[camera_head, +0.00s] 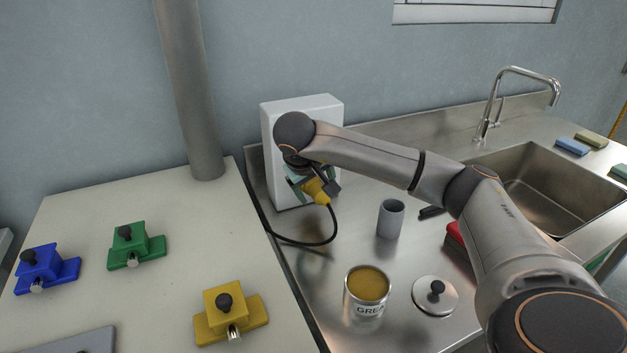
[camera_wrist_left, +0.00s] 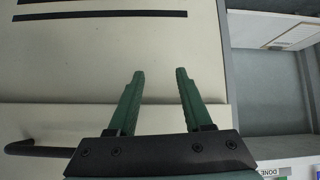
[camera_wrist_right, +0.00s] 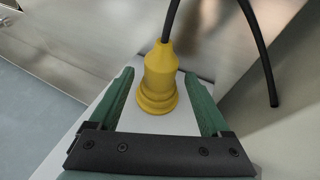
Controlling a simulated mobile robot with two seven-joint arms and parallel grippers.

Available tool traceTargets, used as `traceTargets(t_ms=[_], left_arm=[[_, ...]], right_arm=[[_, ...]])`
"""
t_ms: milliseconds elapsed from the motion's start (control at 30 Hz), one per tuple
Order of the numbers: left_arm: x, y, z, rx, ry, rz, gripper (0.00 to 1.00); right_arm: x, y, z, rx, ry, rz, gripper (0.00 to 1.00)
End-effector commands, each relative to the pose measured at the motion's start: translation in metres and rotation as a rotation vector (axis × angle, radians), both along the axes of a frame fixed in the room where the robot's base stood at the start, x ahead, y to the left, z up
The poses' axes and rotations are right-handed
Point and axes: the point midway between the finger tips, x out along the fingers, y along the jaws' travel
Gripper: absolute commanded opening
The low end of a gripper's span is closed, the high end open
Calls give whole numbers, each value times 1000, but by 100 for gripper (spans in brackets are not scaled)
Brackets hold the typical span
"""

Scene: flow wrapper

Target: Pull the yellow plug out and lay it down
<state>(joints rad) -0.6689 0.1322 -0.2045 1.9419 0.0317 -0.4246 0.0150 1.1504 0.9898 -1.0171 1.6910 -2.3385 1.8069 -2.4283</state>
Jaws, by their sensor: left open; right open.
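The yellow plug (camera_head: 318,191) sits at the front of the white box (camera_head: 324,108), with a black cord (camera_head: 300,243) hanging from it. In the right wrist view the plug (camera_wrist_right: 157,82) stands against a pale surface, its cord end pointing away. My right gripper (camera_wrist_right: 158,74) is open, one green finger on each side of the plug, with visible gaps. In the head view the wrist partly hides the plug and that gripper. My left gripper (camera_wrist_left: 160,73) is open and empty in front of a cream surface; it is not in the head view.
A grey cup (camera_head: 391,219), an open can (camera_head: 367,292) and a lid (camera_head: 436,295) stand on the steel counter. Yellow (camera_head: 231,312), green (camera_head: 136,246) and blue (camera_head: 45,269) blocks with black knobs sit on the pale table. A column (camera_head: 188,90) rises behind it.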

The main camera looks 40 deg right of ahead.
Motion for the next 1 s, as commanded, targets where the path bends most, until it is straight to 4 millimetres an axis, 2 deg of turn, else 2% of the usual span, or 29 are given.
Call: traceTargets(t_ms=[367, 1000], left_arm=[[0, 2, -2, 4, 3, 0, 50], [-1, 4, -4, 8, 7, 3, 50]], right_arm=[[1, -3, -4, -1, -1, -1, 81], [1, -3, -4, -1, -1, -1, 9]])
